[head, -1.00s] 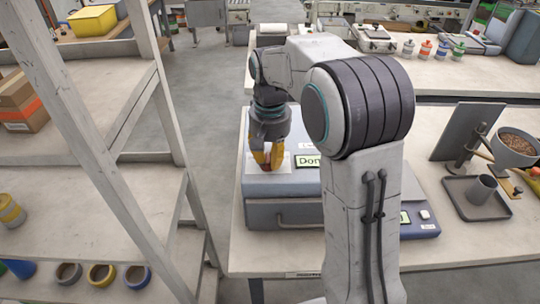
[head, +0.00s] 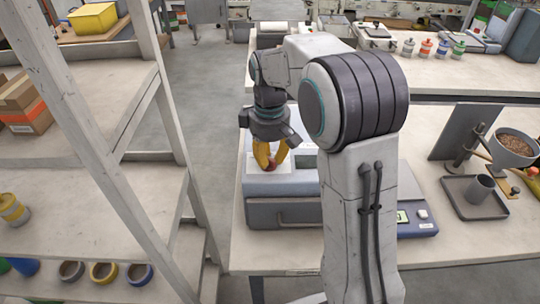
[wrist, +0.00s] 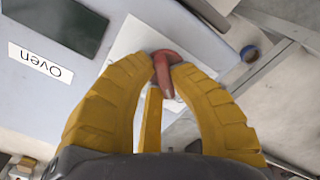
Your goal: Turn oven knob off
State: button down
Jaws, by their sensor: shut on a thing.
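The red oven knob (wrist: 166,72) sits on a white plate on the oven's top. It also shows between my fingertips in the head view (head: 272,167). My gripper (head: 271,162) points down with its yellow fingers on both sides of the knob, shut on it. The wrist view shows the knob pinched between the fingertips. The oven (head: 282,211) is a grey-blue box on the bench. Its label reads "Oven" in the wrist view. The display (wrist: 56,22) is dark with no text showing. My arm hides the oven's right part in the head view.
A shelf rack (head: 100,146) with boxes and rolls stands at the left. A bowl of pellets (head: 514,145) and a tray (head: 474,200) are further right.

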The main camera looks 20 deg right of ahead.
jog(key=shift+f+n, duration=0.1)
jog(key=shift+n, duration=1)
jog(key=c, duration=1.1)
grip_release()
notch_tip(320, 180, up, 12)
jog(key=shift+r, duration=0.1)
